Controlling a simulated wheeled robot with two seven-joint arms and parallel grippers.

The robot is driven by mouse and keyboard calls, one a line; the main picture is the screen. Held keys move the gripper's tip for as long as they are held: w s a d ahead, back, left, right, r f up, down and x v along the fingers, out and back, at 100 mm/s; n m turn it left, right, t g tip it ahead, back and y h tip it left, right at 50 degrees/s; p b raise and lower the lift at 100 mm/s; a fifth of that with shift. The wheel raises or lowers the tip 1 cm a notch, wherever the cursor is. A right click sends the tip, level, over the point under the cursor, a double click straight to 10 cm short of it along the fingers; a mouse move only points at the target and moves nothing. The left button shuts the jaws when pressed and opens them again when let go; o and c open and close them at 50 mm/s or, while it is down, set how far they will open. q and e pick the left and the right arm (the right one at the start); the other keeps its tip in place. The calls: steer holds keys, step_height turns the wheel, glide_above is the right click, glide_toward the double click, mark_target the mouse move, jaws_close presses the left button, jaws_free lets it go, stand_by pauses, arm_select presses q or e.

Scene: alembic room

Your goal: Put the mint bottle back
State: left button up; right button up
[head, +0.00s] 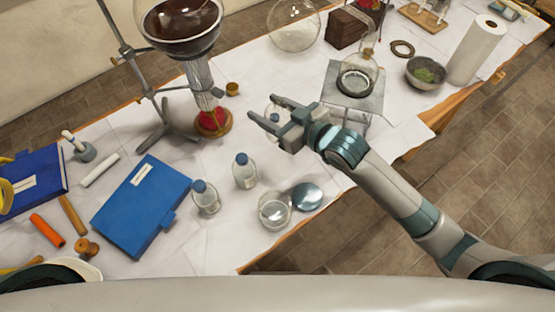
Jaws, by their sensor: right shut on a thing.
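My right gripper (264,107) reaches in from the right over the middle of the table. It is shut on a small clear bottle with a blue cap (274,117), which shows between its fingers and is partly hidden by them. I cannot tell whether this bottle is clear of the table. Two similar clear bottles with blue caps stand upright nearer to me, one (245,173) beside the other (206,200). No label can be read, so I cannot tell by sight which bottle is mint. My left gripper is not in view.
A glass dish (274,211) and its blue-grey lid (307,196) lie near the front edge. A blue book (143,208) is to the left. A stand (134,60) holds a large flask (182,22). A metal tripod (353,89) with a flask stands right of the gripper.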

arm_select(q)
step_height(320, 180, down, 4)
steer(key=b, duration=0.2)
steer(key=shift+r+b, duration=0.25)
steer(key=shift+b, duration=0.05)
arm_select(e)
steer(key=f, duration=0.5)
steer(key=shift+a+f, duration=0.2)
steer(key=shift+f, duration=0.1)
arm_select(q)
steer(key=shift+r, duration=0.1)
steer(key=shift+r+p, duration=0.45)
steer(key=shift+p, duration=0.1)
arm_select(e)
steer(key=shift+f, duration=2.85)
steer(key=shift+f, duration=0.1)
step_height(320, 180, down, 3)
steer(key=shift+f+p, duration=0.2)
steer(key=shift+p, duration=0.2)
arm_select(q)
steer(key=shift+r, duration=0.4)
arm_select(e)
steer(key=shift+f, duration=0.3)
